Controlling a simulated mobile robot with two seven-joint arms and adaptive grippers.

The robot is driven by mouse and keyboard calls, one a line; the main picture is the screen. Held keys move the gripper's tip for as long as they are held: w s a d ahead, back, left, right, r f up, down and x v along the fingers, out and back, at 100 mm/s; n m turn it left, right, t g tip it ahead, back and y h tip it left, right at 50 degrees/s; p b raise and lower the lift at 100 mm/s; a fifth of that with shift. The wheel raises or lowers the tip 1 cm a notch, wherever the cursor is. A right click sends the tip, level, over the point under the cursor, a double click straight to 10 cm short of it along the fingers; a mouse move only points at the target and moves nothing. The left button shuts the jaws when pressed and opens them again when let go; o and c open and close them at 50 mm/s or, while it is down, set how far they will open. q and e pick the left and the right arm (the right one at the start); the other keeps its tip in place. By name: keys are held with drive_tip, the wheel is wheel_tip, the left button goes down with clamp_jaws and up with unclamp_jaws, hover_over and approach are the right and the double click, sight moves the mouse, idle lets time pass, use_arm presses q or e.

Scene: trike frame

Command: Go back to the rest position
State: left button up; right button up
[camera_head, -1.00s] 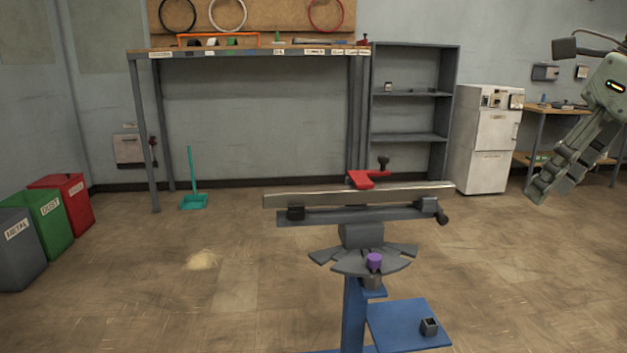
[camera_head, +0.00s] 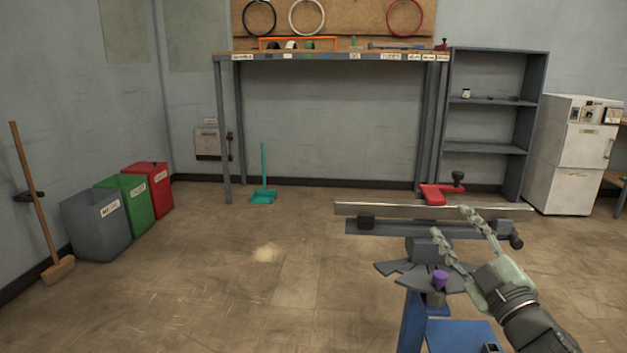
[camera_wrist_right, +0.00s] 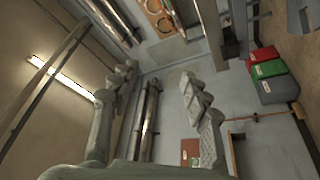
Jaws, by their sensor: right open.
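My right gripper (camera_head: 451,222) comes in from the lower right of the head view. Its two fingers are spread apart with nothing between them. They overlap the right part of the work stand in the picture; I cannot tell whether they touch it. In the right wrist view the open fingers (camera_wrist_right: 156,76) also show empty. The stand carries a long metal bar (camera_head: 390,209) and a red clamp piece (camera_head: 433,196) with a dark knob. A purple part (camera_head: 440,277) sits on the stand's grey fan-shaped plate. My left gripper is not in view.
A grey bin (camera_head: 90,228), a green bin (camera_head: 133,205) and a red bin (camera_head: 158,188) stand at the left, near a broom (camera_head: 45,210). A long workbench (camera_head: 330,57), shelf and white cabinet (camera_head: 573,155) line the back. The floor left of the stand is clear apart from a pale pile (camera_head: 267,253).

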drive_tip(key=s+d+f+m+g+h, duration=0.2)
drive_tip(key=s+f+m+g, duration=0.1)
drive_tip(key=f, duration=0.5)
drive_tip(key=s+d+f+m+g+h, duration=0.1)
drive_tip(key=s+f+m+g+h, duration=0.1)
drive_tip(key=f, duration=0.7)
drive_tip(key=s+d+f+m+g+h, duration=0.2)
drive_tip(key=s+f+m+g, duration=0.1)
drive_tip(key=f, duration=0.5)
use_arm(q)
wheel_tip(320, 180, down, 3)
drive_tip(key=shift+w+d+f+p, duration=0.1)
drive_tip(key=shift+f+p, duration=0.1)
drive_tip(key=shift+p, duration=0.4)
use_arm(e)
drive_tip(key=s+a+f+m+g, duration=0.1)
drive_tip(key=s+f+g, duration=0.3)
drive_tip(key=s+f, duration=0.5)
drive_tip(key=s+a+f+m+g, duration=0.2)
drive_tip(key=s+f+g, duration=0.3)
drive_tip(key=s+f, duration=0.4)
drive_tip(key=s+a, duration=0.1)
drive_tip(key=s, duration=0.4)
drive_tip(key=shift+g+y, duration=0.3)
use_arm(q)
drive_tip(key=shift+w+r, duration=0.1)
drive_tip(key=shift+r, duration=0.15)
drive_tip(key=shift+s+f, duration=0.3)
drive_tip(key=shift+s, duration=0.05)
